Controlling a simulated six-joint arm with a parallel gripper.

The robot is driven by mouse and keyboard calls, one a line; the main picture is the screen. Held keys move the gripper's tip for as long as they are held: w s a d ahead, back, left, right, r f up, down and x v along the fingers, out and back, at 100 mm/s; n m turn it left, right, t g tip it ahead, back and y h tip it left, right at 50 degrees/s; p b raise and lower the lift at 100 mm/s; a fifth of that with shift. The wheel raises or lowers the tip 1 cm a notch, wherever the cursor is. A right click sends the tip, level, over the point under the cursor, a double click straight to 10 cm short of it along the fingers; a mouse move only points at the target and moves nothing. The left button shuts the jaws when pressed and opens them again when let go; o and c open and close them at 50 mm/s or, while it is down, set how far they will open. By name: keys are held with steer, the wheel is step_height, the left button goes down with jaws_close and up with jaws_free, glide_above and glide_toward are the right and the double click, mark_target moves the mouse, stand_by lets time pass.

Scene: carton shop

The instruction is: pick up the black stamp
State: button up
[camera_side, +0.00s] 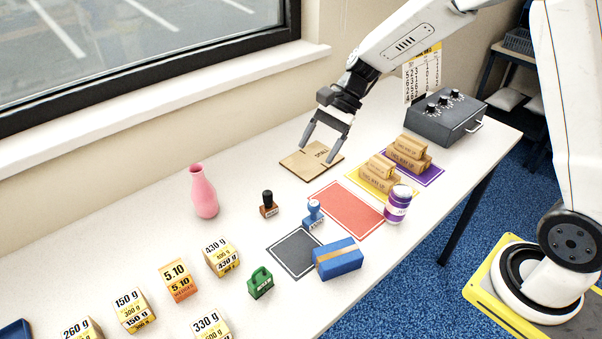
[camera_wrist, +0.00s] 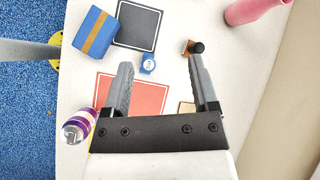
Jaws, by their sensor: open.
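The black stamp (camera_side: 268,204) has a black knob handle and a brown block base, and it stands upright on the white table, right of the pink vase. It also shows in the wrist view (camera_wrist: 196,47), just beyond the tip of my right-hand finger.
The blue stamp (camera_side: 314,212) stands near the black one, beside the red mat (camera_side: 346,208). A pink vase (camera_side: 204,192) stands left. Table around the black stamp is clear.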

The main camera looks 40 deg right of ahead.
steer(key=w+m+t+y, duration=0.2)
steer(key=w+m+y, duration=0.4)
steer(key=w, duration=0.4)
glide_toward(263, 209)
steer(key=shift+a+r, duration=0.2)
steer(key=shift+a, duration=0.35)
steer(key=shift+a+r, duration=0.2)
steer(key=shift+a, duration=0.35)
steer(key=shift+x, duration=3.9)
steer(key=shift+w+f, duration=0.1)
steer(key=shift+w, duration=0.1)
jaws_close()
